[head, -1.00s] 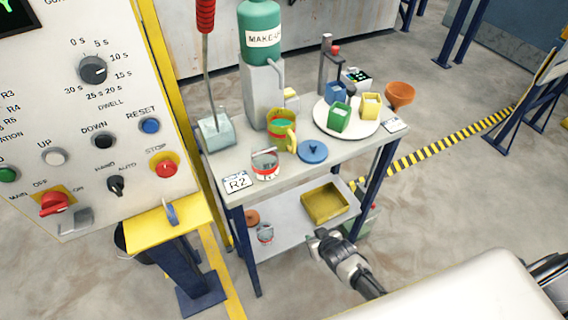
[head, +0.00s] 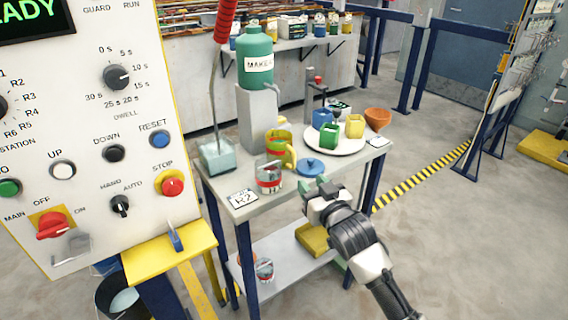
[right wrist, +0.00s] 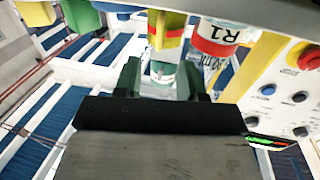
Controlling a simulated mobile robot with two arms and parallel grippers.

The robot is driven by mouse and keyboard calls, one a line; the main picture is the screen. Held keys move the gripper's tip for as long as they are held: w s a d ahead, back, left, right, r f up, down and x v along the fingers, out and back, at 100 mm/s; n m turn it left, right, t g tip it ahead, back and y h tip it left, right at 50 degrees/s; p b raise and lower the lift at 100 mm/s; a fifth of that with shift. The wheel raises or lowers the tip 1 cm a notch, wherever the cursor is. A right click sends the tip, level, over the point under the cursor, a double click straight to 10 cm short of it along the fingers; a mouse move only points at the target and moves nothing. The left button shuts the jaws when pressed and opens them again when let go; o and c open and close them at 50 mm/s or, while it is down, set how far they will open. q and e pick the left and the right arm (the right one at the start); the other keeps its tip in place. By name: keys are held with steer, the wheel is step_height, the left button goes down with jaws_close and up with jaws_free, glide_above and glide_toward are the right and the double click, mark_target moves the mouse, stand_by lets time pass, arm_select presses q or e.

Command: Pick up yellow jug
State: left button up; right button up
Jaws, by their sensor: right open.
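The yellow jug (head: 281,149) stands on the top shelf of the cart in front of the green MAKE-UP bottle, its handle toward the right front. In the right wrist view a yellow upright part of the jug (right wrist: 167,32) shows at the top, beyond the fingers. My right gripper (head: 318,188) is open and empty at the cart's front edge, in front of the blue lid and right of the jug, apart from it. Its green fingertips (right wrist: 159,76) show in the right wrist view. My left gripper is not in view.
A clear red-banded jar (head: 268,177) stands just in front of the jug. A blue lid (head: 311,166) lies to its right. A round white tray (head: 350,147) holds small coloured containers. The green bottle (head: 256,60) stands on a grey block behind. A control panel (head: 90,110) fills the left.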

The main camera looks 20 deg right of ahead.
mark_target(294, 165)
steer(key=w, duration=0.3)
steer(key=w+a, duration=0.1)
steer(key=w, duration=0.6)
steer(key=shift+w+a+r, duration=0.1)
steer(key=shift+w+a, duration=0.2)
steer(key=shift+r, duration=0.1)
jaws_close()
